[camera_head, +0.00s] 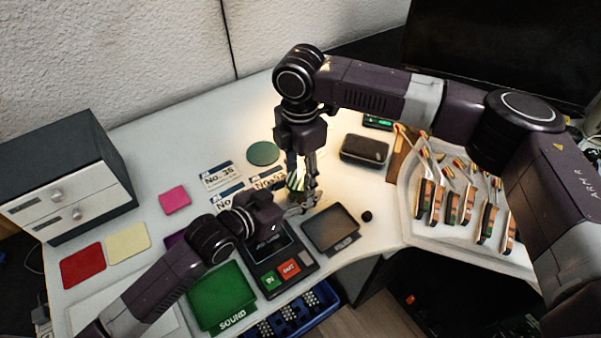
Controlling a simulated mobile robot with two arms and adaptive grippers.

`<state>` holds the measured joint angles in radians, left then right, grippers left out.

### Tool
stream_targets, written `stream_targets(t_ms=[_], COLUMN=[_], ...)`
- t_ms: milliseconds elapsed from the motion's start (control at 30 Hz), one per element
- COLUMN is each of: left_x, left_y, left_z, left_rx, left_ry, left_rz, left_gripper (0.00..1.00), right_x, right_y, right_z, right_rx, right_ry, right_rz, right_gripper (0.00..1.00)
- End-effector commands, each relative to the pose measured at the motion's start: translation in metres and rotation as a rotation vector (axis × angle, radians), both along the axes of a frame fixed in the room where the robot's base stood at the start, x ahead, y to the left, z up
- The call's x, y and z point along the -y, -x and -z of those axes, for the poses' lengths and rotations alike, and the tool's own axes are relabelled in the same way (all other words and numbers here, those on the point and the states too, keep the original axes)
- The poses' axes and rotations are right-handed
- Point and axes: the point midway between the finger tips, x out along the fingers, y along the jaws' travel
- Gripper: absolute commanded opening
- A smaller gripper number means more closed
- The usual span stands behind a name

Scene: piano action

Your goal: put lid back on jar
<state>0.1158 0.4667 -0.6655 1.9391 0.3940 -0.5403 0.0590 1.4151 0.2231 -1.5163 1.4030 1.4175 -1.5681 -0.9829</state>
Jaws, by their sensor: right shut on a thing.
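My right gripper (302,188) reaches down from above near the middle of the desk. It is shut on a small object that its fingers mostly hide. A small jar-like thing with pale and greenish sides (294,182) shows at these fingers. I cannot tell where jar and lid divide, or which one the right gripper grips. My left gripper (300,207) comes in low from the left, close beside the same spot. Its fingers overlap the right ones in the view, so its opening is unclear. No separate lid can be made out with certainty.
A round green disc (263,153) and printed number cards (221,176) lie behind the grippers. A black device with red and green keys (283,272), a dark tray (331,230) and a small black knob (367,216) are in front. A dark case (364,150) stands right.

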Motion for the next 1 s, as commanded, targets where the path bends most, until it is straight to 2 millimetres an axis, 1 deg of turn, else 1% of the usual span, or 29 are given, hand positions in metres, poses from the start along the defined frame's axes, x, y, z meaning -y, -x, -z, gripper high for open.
stream_targets(t_ms=[67, 200, 333, 367, 500, 833, 933, 1000], left_x=[-0.001, -0.001, -0.001, -0.001, -0.001, -0.001, -0.001, -0.001], left_y=[-0.001, -0.001, -0.001, -0.001, -0.001, -0.001, 0.000, 0.000], left_z=[0.001, 0.001, 0.001, 0.001, 0.001, 0.001, 0.001, 0.001], left_rx=[-0.001, -0.001, -0.001, -0.001, -0.001, -0.001, -0.001, -0.001], left_ry=[-0.001, -0.002, -0.002, -0.002, -0.002, -0.002, -0.002, -0.002], left_rz=[-0.002, -0.003, -0.003, -0.003, -0.003, -0.002, -0.002, -0.001], left_gripper=[0.00, 0.00, 0.00, 0.00, 0.00, 0.00, 0.00, 0.00], right_x=[0.000, -0.001, 0.000, 0.000, 0.000, 0.000, 0.000, -0.001], right_y=[0.001, 0.002, 0.002, 0.002, 0.002, 0.001, 0.001, 0.001], right_z=[0.001, 0.001, 0.001, 0.001, 0.001, -0.002, -0.009, -0.018], right_rx=[-0.004, -0.005, -0.004, -0.004, -0.004, -0.001, -0.001, 0.000], right_ry=[0.001, 0.000, 0.002, 0.002, 0.002, 0.001, 0.001, -0.001], right_rz=[0.019, 0.165, 0.152, 0.152, 0.151, 0.151, 0.151, 0.151], right_gripper=[0.14, 0.14, 0.14, 0.44, 0.59, 0.60, 0.60, 0.60])
